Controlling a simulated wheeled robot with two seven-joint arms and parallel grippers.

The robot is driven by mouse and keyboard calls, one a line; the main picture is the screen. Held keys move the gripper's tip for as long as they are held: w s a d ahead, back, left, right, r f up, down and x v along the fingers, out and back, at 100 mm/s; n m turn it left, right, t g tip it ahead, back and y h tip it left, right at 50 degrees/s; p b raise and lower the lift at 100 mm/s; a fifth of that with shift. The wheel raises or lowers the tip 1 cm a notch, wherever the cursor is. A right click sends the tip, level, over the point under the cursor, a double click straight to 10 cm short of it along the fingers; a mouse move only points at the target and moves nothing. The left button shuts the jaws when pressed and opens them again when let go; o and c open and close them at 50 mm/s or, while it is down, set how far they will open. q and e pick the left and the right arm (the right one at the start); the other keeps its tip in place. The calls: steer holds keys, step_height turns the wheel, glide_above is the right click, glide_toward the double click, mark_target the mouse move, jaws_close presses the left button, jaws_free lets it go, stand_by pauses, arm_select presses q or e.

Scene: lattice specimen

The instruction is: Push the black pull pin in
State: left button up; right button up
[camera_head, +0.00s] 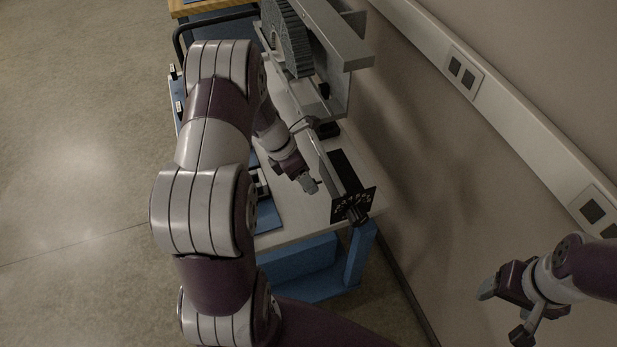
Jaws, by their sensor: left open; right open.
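My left gripper (309,185) is over the bench top, a little left of the black plate and apart from the knob. Its fingers are small and partly hidden, and I see nothing held in them. My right gripper (504,312) is open and empty at the lower right, off the bench and well away from the knob.
The machine's grey frame (345,50) with a toothed grey wheel (291,40) stands at the back of the white-topped bench (290,222) with blue legs. The wall with a socket trunking (520,115) is close on the right. Open floor (80,150) lies at left.

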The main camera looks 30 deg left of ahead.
arm_select(q)
steer(key=shift+s+f, duration=0.15)
steer(key=shift+f, duration=0.65)
steer(key=shift+d, duration=0.2)
steer(key=c, duration=0.6)
jaws_close()
steer(key=shift+w+d+r+p, duration=0.2)
steer(key=shift+w+p, duration=0.1)
steer(key=shift+w, duration=0.15)
steer(key=shift+w+d, duration=0.2)
steer(key=shift+w, duration=0.05)
steer(key=shift+w+f, duration=0.1)
steer(key=shift+f, duration=0.05)
steer(key=o, duration=0.6)
jaws_free()
steer(key=shift+d, duration=0.1)
arm_select(e)
steer(key=shift+s+a+r, duration=0.15)
steer(key=shift+a+r, duration=0.1)
steer(key=shift+r, duration=0.2)
